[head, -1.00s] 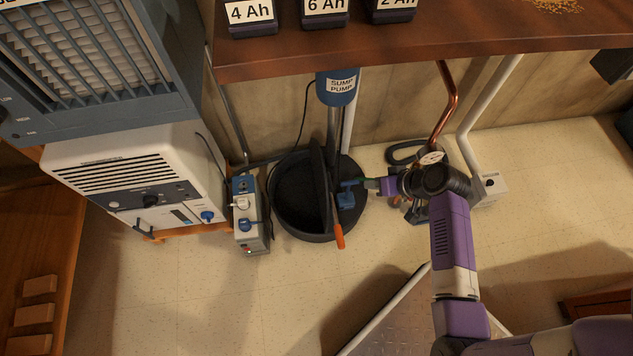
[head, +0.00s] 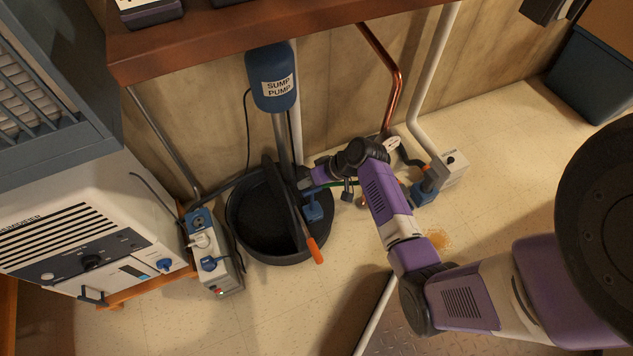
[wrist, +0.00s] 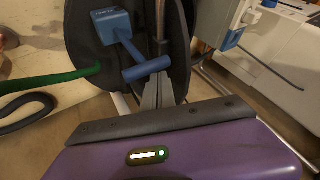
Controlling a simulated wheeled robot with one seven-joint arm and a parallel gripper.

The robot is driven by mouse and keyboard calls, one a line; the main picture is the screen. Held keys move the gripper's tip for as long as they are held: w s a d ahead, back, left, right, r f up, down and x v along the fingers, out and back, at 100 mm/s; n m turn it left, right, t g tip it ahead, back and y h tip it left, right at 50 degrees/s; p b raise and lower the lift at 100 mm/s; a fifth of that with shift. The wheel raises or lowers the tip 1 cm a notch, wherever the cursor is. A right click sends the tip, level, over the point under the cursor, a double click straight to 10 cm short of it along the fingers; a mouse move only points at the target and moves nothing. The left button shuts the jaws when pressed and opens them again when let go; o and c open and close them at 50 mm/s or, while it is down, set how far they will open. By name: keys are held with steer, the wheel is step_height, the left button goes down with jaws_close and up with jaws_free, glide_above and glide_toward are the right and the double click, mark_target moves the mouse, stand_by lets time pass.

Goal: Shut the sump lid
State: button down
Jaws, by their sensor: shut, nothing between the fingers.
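The sump (head: 235,225) is a round black basin on the floor under the pump. Its dark lid (head: 284,200) stands up edge-on across the basin's middle, with an orange handle (head: 315,250) at the near end. The lid looks open. My gripper (head: 303,183) is shut and empty, at the lid's right side. In the wrist view my fingertips (wrist: 161,90) point at a dark round face (wrist: 177,40), close to a blue bar (wrist: 147,68) joined to a blue block (wrist: 112,24). I cannot tell whether they touch.
The blue sump pump (head: 273,88) and its pipe rise behind the basin. A grey socket box (head: 213,253) stands close to its left. A copper pipe (head: 390,85) and a white pipe (head: 433,80) run down at right.

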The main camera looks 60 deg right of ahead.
mark_target(288, 201)
steer(key=a, duration=0.1)
steer(key=w, duration=0.1)
steer(key=a, duration=0.1)
steer(key=shift+w+a+r+b, duration=0.25)
steer(key=shift+w+a+b, duration=0.05)
steer(key=shift+a, duration=0.05)
